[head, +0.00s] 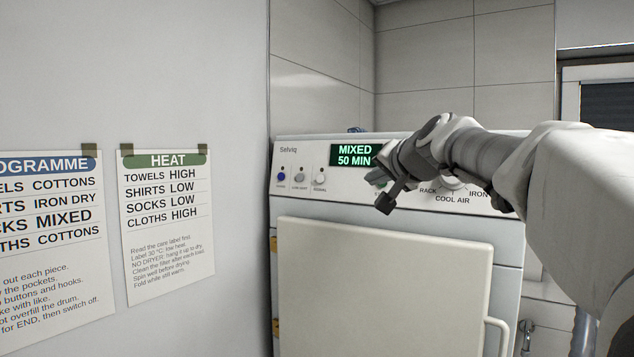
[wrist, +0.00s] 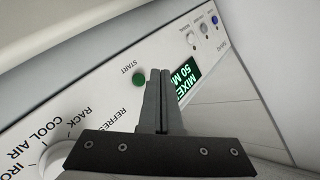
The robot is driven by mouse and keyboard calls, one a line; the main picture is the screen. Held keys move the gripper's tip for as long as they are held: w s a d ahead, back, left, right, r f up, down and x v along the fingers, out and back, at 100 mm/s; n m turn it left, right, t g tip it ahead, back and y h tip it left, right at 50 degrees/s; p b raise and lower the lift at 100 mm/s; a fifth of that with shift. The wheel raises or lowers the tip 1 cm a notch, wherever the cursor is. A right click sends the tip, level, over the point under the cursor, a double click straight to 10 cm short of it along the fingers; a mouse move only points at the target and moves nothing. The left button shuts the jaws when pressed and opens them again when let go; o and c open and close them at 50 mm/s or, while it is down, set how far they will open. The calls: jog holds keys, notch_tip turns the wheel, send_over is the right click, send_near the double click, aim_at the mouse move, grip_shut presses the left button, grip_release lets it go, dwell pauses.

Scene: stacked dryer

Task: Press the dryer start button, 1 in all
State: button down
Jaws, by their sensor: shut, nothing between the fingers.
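The dryer (head: 290,235) has a white front panel with a lit green display (head: 355,154) reading "MIXED 50 MIN". In the wrist view the display (wrist: 187,82) is partly behind the fingers. The start button (wrist: 139,80) is round and green, with "START" printed beside it. In the head view my gripper largely hides it. My gripper (wrist: 160,72) is shut and empty, its fingertips close to the panel, between the button and the display in the wrist view. I cannot tell whether they touch the panel.
Blue, grey and white buttons (head: 299,178) sit left of the display. A dial (head: 452,183) marked "RACK", "COOL AIR" and "IRON" is to the right. The dryer door (head: 385,285) is shut below. A "HEAT" sheet (head: 168,230) and a programme sheet (head: 45,235) hang on the left wall.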

jog(key=shift+w+d+f, duration=0.2)
jog(key=shift+w+d, duration=0.5)
jog(key=shift+w, duration=0.3)
dwell(1.4)
jog(key=shift+w+d+f, duration=0.1)
jog(key=shift+w+d, duration=0.15)
jog(key=shift+w, duration=0.1)
jog(key=shift+w+d, duration=0.25)
dwell(0.7)
jog(key=shift+s+a+b, duration=0.35)
jog(key=shift+s+a, duration=0.1)
jog(key=shift+s, duration=0.15)
